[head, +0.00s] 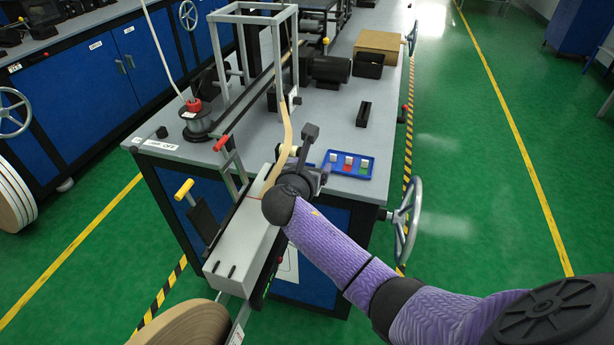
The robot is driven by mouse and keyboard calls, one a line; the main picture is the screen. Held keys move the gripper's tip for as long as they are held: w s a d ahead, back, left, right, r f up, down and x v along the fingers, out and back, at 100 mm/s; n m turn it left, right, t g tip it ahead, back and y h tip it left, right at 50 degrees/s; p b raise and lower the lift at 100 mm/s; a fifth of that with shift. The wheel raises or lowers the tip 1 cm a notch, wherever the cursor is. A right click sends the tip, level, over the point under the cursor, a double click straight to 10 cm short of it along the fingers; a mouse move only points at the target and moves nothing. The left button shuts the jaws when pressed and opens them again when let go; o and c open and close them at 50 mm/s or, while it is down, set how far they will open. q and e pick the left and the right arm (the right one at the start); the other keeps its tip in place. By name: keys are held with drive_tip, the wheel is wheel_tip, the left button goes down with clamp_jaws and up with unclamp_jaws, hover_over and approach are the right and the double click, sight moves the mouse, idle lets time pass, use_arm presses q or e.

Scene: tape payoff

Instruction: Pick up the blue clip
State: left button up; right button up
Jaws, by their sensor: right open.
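My right arm comes in from the lower right, and its gripper (306,150) is over the near end of the bench, just left of a small blue tray (358,175). The gripper is open, and part of it is hidden by my own wrist. The tray holds a few small pieces with pale tops, with red and green showing on two of them. I cannot make out a separate blue clip; it may blend with the blue tray or be hidden. My left gripper is not in view.
A tan tape strip (284,140) runs down beside my gripper to a grey housing (242,238). A metal frame (217,55) and a wire spool (197,124) stand left. A black block (364,114) lies behind the tray. A handwheel (407,215) projects at right.

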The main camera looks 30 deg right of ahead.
clamp_jaws()
